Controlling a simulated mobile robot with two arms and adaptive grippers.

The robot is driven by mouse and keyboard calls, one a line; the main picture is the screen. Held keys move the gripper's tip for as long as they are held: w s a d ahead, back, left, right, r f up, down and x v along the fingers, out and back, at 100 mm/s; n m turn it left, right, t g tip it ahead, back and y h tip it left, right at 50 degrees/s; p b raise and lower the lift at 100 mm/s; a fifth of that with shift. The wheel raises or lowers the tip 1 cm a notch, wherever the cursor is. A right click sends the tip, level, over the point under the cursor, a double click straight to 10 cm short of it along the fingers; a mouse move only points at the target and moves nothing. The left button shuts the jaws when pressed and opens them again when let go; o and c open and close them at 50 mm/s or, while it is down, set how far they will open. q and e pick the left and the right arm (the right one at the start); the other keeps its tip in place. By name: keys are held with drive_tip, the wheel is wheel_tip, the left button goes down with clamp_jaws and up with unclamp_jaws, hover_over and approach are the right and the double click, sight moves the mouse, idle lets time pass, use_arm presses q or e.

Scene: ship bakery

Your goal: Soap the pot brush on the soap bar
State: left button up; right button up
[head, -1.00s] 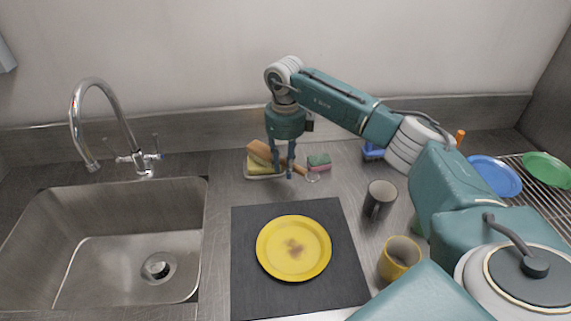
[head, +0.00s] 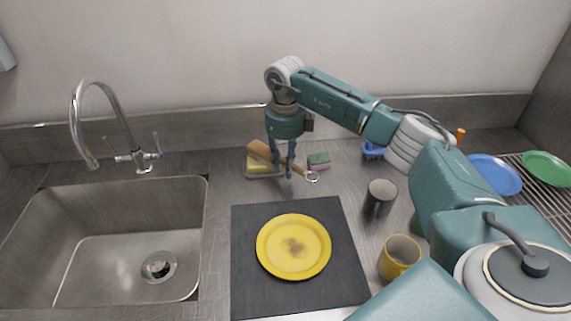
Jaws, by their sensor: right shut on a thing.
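The pot brush (head: 259,150) has an orange-brown wooden body and a handle ending in a metal ring (head: 313,176). My right gripper (head: 289,173) points down and is shut on the brush's handle. The brush's left end lies over a yellow block (head: 256,168), perhaps the soap bar, in a shallow dish (head: 262,177). Whether brush and block touch is hard to tell; the gripper hides part of the handle. My left gripper is not in view.
A stained yellow plate (head: 293,246) sits on a dark mat (head: 250,291). A dark mug (head: 379,198) and a yellow mug (head: 399,257) stand to the right. The sink (head: 110,245) is at left.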

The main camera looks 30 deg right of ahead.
sight(285, 163)
drive_tip(key=shift+r, duration=0.1)
drive_tip(key=shift+r+p, duration=2.45)
drive_tip(key=shift+r, duration=1)
